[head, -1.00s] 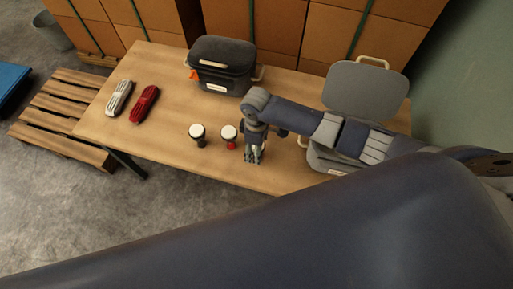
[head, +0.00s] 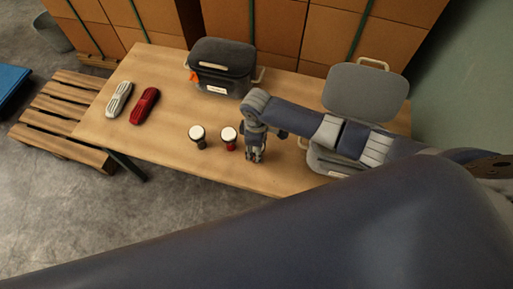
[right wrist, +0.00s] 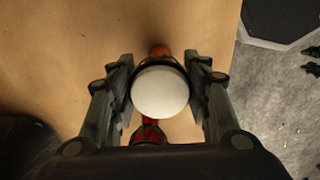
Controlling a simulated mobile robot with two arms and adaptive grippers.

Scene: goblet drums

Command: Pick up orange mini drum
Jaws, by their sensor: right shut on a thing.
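In the right wrist view, the orange mini drum (right wrist: 160,93) shows its round white head between my fingers. Orange-red parts show above and below the head. My right gripper (right wrist: 163,85) is shut on this drum, with a finger on either side. In the head view, my right gripper (head: 255,157) points down over the table near its front edge and hides the drum. A red drum with a white head (head: 229,139) stands just left of the gripper. A dark drum with a white head (head: 198,137) stands farther left. My left gripper is not in view.
The wooden table (head: 165,145) also holds a white object (head: 119,98), a red object (head: 145,104), a dark lidded box (head: 222,68) at the back, and an open grey case (head: 365,92) at right, partly behind my arm. A pallet (head: 62,115) lies left.

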